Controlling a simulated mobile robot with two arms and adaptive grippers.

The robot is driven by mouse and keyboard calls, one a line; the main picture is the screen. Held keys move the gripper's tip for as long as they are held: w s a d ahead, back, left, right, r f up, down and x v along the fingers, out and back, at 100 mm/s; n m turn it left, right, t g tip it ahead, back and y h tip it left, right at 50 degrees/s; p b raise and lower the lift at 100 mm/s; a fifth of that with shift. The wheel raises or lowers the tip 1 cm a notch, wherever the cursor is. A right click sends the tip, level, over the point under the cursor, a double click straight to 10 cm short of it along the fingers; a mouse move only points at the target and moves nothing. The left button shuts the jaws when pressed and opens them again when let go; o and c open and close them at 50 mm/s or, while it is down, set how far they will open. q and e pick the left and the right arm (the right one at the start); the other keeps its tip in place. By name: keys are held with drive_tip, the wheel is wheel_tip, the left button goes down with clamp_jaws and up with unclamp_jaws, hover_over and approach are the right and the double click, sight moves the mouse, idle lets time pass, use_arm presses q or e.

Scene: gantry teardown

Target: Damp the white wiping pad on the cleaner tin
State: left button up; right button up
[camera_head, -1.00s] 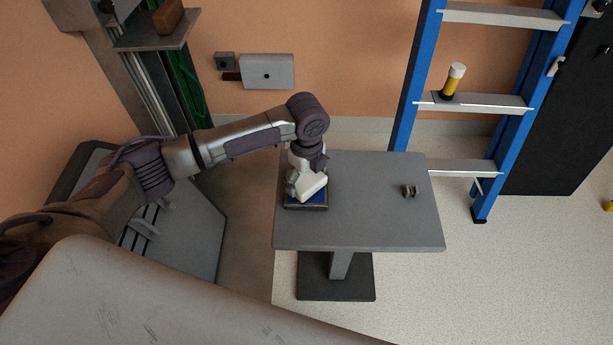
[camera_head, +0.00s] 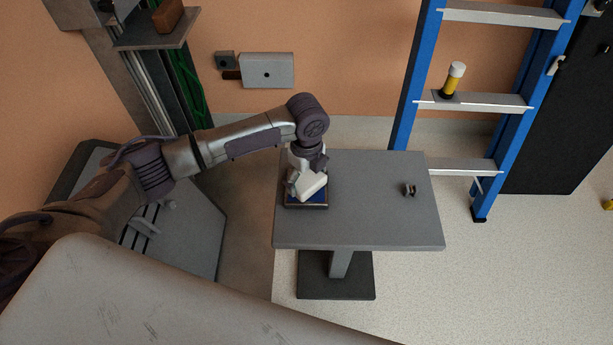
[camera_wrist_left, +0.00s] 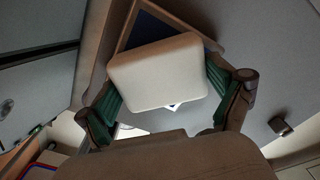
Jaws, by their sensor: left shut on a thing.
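My left gripper (camera_head: 305,186) is over the left part of the grey table, pointing down. It is shut on the white wiping pad (camera_head: 313,190), which also shows in the left wrist view (camera_wrist_left: 160,72) between the green-lined fingers. The cleaner tin (camera_head: 320,203), with a blue face and a pale rim, lies on the table right under the pad. In the wrist view the tin's dark blue face (camera_wrist_left: 146,30) shows behind the pad, partly hidden by it. I cannot tell whether pad and tin touch. My right gripper is not in view.
The grey table (camera_head: 375,225) is mostly clear, with a small dark metal part (camera_head: 409,190) on its right side. A blue ladder (camera_head: 410,95) stands behind at the right, with a yellow-and-white bottle (camera_head: 453,80) on a step. A grey wall box (camera_head: 266,71) hangs behind the table.

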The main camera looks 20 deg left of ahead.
sight(306, 178)
use_arm(q)
drive_tip(key=shift+s+f, duration=0.1)
drive_tip(key=shift+f, duration=0.05)
idle(1.4)
drive_tip(key=shift+p, duration=0.35)
wheel_tip(306, 178, up, 7)
drive_tip(key=p, duration=0.8)
idle(0.4)
drive_tip(key=s+a+r+n, duration=0.2)
drive_tip(key=s+r+n, duration=0.5)
drive_tip(key=n, duration=0.5)
drive_tip(key=s+a+r+n, duration=0.2)
drive_tip(key=s+r+n, duration=0.4)
drive_tip(key=r+n, duration=0.4)
drive_tip(key=shift+s+r+n, duration=0.4)
drive_tip(key=shift+n, duration=0.5)
